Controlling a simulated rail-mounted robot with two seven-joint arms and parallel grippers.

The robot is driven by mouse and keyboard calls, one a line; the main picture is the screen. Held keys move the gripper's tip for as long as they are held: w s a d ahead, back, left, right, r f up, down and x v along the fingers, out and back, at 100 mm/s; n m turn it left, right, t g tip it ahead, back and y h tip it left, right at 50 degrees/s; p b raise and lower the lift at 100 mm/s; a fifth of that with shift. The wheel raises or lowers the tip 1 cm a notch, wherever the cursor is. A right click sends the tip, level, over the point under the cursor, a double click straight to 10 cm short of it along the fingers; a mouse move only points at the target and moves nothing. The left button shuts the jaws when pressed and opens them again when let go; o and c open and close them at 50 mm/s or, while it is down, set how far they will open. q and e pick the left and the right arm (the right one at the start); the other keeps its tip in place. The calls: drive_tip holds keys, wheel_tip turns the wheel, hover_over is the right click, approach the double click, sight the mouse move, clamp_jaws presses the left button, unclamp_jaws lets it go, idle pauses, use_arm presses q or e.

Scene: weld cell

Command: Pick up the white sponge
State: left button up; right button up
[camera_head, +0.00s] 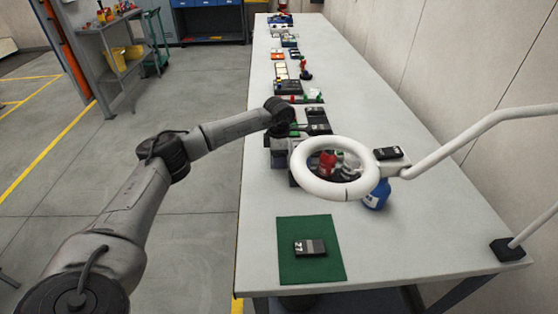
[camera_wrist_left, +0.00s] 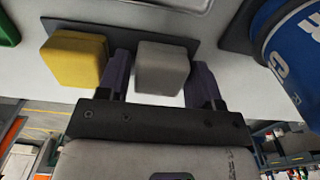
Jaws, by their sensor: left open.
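The white sponge (camera_wrist_left: 162,66) shows in the left wrist view as a pale grey-white block with rounded corners. A yellow sponge (camera_wrist_left: 74,60) stands to its left. My left gripper (camera_wrist_left: 160,73) is open, with one dark finger on each side of the white sponge. The left finger lies between the two sponges. I cannot tell whether the fingers touch the white sponge. In the head view my left arm reaches over the bench's left edge, and I cannot make out the white sponge there. My right gripper is not in view.
A white ring lamp (camera_head: 308,184) on an arm hangs over the bench (camera_head: 400,245). A blue bottle (camera_head: 376,197) stands beside it and shows large in the left wrist view (camera_wrist_left: 295,45). Several items line the bench behind.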

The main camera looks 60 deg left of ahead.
use_arm(q)
drive_tip(key=c, duration=0.7)
drive_tip(key=shift+o, duration=0.2)
drive_tip(key=shift+r, duration=0.15)
wheel_tip(320, 180, up, 10)
drive_tip(key=p, duration=0.3)
drive_tip(key=shift+f, duration=0.2)
drive_tip(key=shift+r, duration=0.15)
drive_tip(key=o, duration=0.3)
drive_tip(key=shift+c, duration=1.3)
